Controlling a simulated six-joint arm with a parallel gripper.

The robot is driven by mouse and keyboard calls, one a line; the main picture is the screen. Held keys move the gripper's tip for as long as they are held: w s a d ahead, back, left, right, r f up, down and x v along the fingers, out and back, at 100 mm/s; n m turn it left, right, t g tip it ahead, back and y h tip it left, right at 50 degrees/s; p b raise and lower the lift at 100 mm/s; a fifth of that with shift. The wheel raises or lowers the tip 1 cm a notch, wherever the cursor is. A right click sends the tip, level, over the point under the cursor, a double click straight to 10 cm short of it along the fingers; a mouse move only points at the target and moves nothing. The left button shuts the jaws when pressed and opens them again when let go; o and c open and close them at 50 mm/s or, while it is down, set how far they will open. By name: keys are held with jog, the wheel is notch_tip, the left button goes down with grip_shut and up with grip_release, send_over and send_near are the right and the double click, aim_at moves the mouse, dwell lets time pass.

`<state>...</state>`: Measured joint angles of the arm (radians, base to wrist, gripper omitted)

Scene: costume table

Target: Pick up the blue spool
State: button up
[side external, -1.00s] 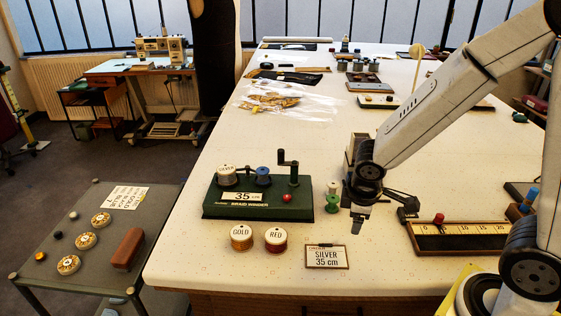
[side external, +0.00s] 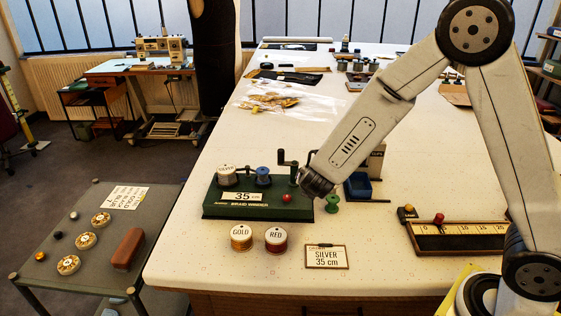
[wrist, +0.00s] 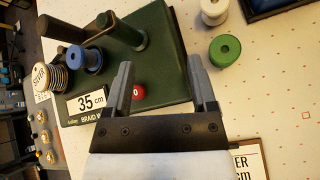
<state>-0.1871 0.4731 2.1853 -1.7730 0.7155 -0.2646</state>
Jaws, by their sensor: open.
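The blue spool (side external: 263,176) stands on the green braid winder (side external: 222,208), just right of the silver spool (side external: 227,176). In the wrist view the blue spool (wrist: 90,60) is left of my gripper (wrist: 160,82), which is open and empty. Its two fingers point over the winder's right part, with a red knob (wrist: 138,92) between them. In the side view my wrist is above the right end of the winder, and the fingers are hidden behind it.
The winder's crank (side external: 285,165) rises right of the blue spool. A green spool (wrist: 225,50) and a white spool (wrist: 214,12) stand right of the winder. Gold (side external: 241,238) and red (side external: 276,240) spools sit in front, beside a SILVER 35 cm card (side external: 326,257).

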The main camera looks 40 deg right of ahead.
aim_at(263, 171)
jog(key=w+a+n+t, duration=0.1)
jog(key=w+a+n, duration=0.1)
jog(key=w+a+n+t+y, duration=0.1)
jog(key=w+a+n+t, duration=0.1)
jog(key=w+n, duration=0.1)
jog(key=w+a+n+t+y, duration=0.1)
jog(key=w+a+n, duration=0.1)
jog(key=n, duration=0.1)
jog(key=shift+w+a+r+t, duration=0.2)
jog(key=shift+a+r+t, duration=0.1)
jog(key=shift+t, duration=0.1)
jog(key=shift+x, duration=1.35)
jog(key=shift+x, duration=2.6)
jog(key=shift+s+f, duration=0.1)
jog(key=shift+f, duration=0.05)
grip_shut()
